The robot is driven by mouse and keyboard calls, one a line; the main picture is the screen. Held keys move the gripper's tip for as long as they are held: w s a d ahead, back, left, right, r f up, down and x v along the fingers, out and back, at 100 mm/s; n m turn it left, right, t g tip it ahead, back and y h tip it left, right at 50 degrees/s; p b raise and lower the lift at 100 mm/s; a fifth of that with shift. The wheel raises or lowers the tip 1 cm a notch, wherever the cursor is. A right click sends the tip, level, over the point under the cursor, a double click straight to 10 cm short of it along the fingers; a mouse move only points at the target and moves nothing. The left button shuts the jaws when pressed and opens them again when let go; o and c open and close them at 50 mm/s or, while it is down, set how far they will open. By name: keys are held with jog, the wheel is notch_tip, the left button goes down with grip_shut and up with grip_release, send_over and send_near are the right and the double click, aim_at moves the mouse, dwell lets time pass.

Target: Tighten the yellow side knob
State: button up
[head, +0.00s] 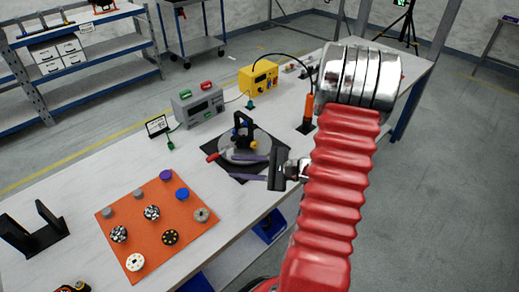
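The yellow side knob (254,145) is small and sits beside a black upright bracket (243,126). The bracket stands on a round grey plate (228,154) on a black mat (258,174). My gripper (232,167) comes in from the right with two purple fingers spread apart and nothing seen between them. The fingers point left across the front of the plate. The knob shows just above the upper finger in the picture and is not between the fingers. I cannot tell the height of the fingers over the plate.
A red-ended handle (213,157) sticks out left of the plate. An orange mat (150,235) with several knobs lies front left. A grey box (198,106), a yellow box (258,77) and an orange-handled tool (308,110) stand behind. Bare table (105,165) lies to the left.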

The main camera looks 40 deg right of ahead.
aim_at(255, 146)
jog(key=d+f+m+t+h, duration=0.1)
jog(key=d, duration=0.2)
jog(key=s+d+f+m+t+h, duration=0.1)
jog(key=d+f+m+h, duration=0.1)
jog(key=d, duration=0.1)
jog(key=s+d+f+m+t+h, duration=0.1)
jog(key=d+m, duration=0.1)
jog(key=d, duration=0.1)
jog(key=shift+s+d+f+t, duration=0.15)
jog(key=shift+d+f+t, duration=0.15)
jog(key=shift+d+f, duration=0.05)
jog(key=s+d+f+m+h, duration=0.1)
jog(key=d, duration=0.1)
jog(key=s+d+f+m+h, duration=0.1)
jog(key=d+h, duration=0.1)
jog(key=s+d+f+m+t+h, duration=0.1)
jog(key=d, duration=0.1)
jog(key=shift+s+d+f+m+h, duration=0.15)
jog(key=shift+d+f+m+h, duration=0.1)
jog(key=shift+f+m+h, duration=0.05)
jog(key=w, duration=1.4)
jog(key=shift+a, duration=0.25)
jog(key=c, duration=0.8)
